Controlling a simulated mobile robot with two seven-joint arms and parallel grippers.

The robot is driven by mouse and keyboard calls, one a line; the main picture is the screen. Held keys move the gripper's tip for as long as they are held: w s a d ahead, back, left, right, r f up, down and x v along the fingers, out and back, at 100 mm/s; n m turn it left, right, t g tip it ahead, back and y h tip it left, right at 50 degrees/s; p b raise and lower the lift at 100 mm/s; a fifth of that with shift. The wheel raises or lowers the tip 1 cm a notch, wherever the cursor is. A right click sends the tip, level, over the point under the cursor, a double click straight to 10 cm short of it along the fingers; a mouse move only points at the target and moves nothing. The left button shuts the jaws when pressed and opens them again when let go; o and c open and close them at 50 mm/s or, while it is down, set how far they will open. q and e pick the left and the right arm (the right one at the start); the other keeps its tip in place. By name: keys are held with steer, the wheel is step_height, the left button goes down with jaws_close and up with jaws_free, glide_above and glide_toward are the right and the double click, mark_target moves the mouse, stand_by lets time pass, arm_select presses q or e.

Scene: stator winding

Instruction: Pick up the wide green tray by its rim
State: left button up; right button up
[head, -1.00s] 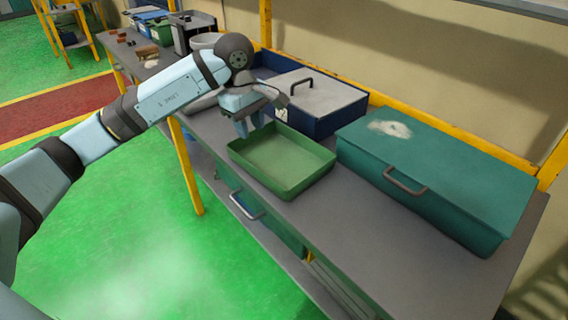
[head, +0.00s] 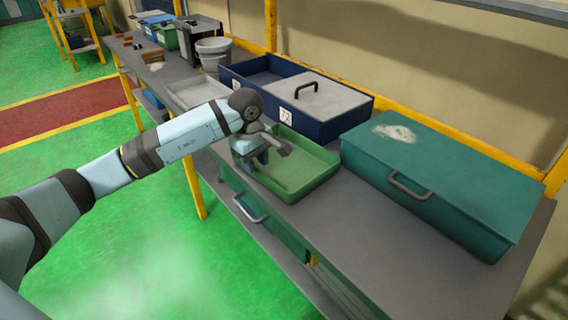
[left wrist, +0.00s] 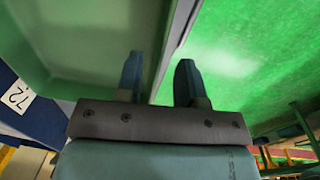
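The wide green tray (head: 312,177), shallow and open with an empty visible floor, sits on the grey workbench. My left gripper (head: 252,163) is at its near-left side and covers part of the rim. In the left wrist view the two fingers of my left gripper (left wrist: 158,70) stand apart. One finger is over the inside of the tray (left wrist: 85,45), and the other is outside against the green floor. The rim runs between them, and contact cannot be told. My right gripper is not in view.
A dark blue box (head: 340,130) with a grey handled lid is behind the tray. A large teal lidded case (head: 440,180) stands to its right. A pale grey tray (head: 195,92) lies to the left. The grey bench top (head: 370,245) is clear at the front right.

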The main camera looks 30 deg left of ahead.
arm_select(q)
steer(key=shift+f, duration=0.75)
jaws_close()
steer(key=shift+r, duration=0.15)
